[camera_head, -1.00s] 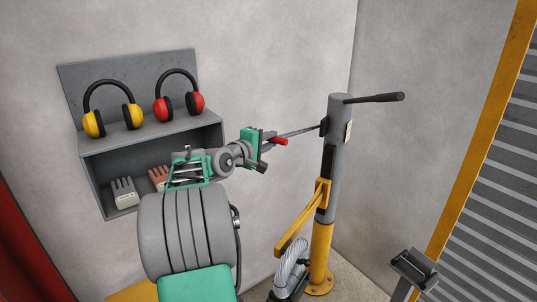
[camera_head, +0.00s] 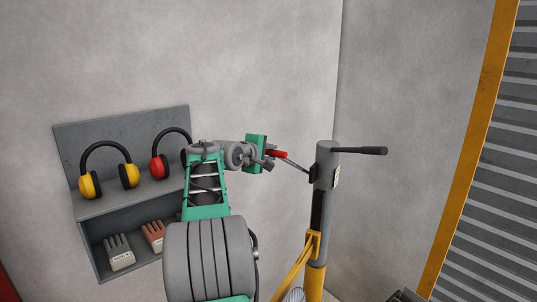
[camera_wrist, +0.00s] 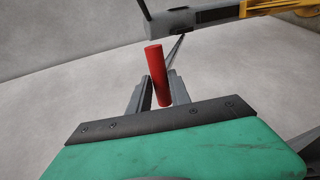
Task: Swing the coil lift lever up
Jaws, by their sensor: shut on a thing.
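The lift lever is a thin dark rod (camera_head: 296,164) with a red grip (camera_head: 278,154), joined to the left side of a grey post (camera_head: 326,200). From the post it slopes upward to the left. My gripper (camera_head: 269,158) is shut on the red grip. In the wrist view the red grip (camera_wrist: 157,75) sits between the two fingers of my gripper (camera_wrist: 159,80), with the rod (camera_wrist: 174,52) running beyond it to the post (camera_wrist: 190,20).
A black-handled bar (camera_head: 362,151) sticks out right from the post top. A yellow bracket (camera_head: 295,268) is on the post's lower left. A grey shelf (camera_head: 130,195) with earmuffs and gloves hangs on the left wall. A yellow-framed shutter (camera_head: 490,180) stands at right.

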